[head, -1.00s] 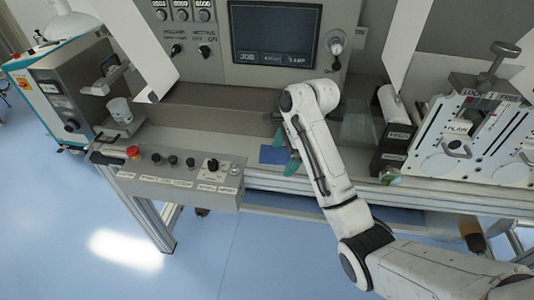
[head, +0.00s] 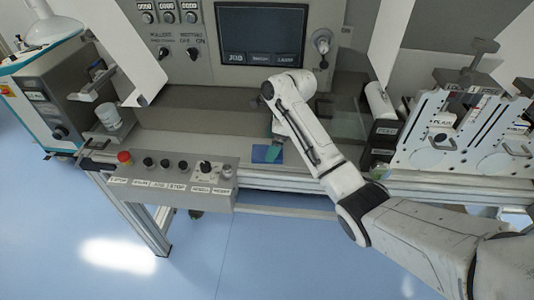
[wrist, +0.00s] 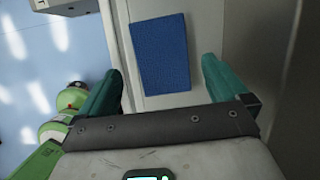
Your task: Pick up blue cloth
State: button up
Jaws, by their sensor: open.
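The blue cloth (head: 262,154) lies flat on the machine's grey ledge, near its front edge, below the screen. In the wrist view the cloth (wrist: 160,53) is a flat blue rectangle, seen between and beyond the two green fingers. My gripper (wrist: 160,78) is open and empty, with its fingers spread on either side of the cloth's width. In the head view one green fingertip of my gripper (head: 273,150) shows over the cloth, and the rest of the gripper is largely hidden by my arm. I cannot tell the exact height above the cloth.
A button panel (head: 170,180) juts out at the front left of the ledge. A white cup (head: 108,116) stands further left. The screen (head: 260,35) is behind. A slotted white plate unit (head: 450,130) stands right. A green-and-white round item (wrist: 72,97) shows left of the fingers.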

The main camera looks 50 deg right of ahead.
jog(key=shift+x, duration=1.75)
jog(key=shift+d, duration=0.1)
jog(key=c, duration=1.1)
jog(key=shift+o, duration=0.2)
jog(key=shift+w+r, duration=0.1)
jog(key=shift+r, duration=0.6)
jog(key=s+a+r+p, duration=0.2)
jog(key=s+r+p, duration=0.1)
jog(key=s+r, duration=0.3)
jog(key=s+a+r+p, duration=0.2)
jog(key=s+r+p, duration=0.1)
jog(key=s+r, duration=0.2)
jog(key=shift+s+a+r, duration=0.3)
jog(key=shift+s+r, duration=0.05)
jog(key=shift+s, duration=0.8)
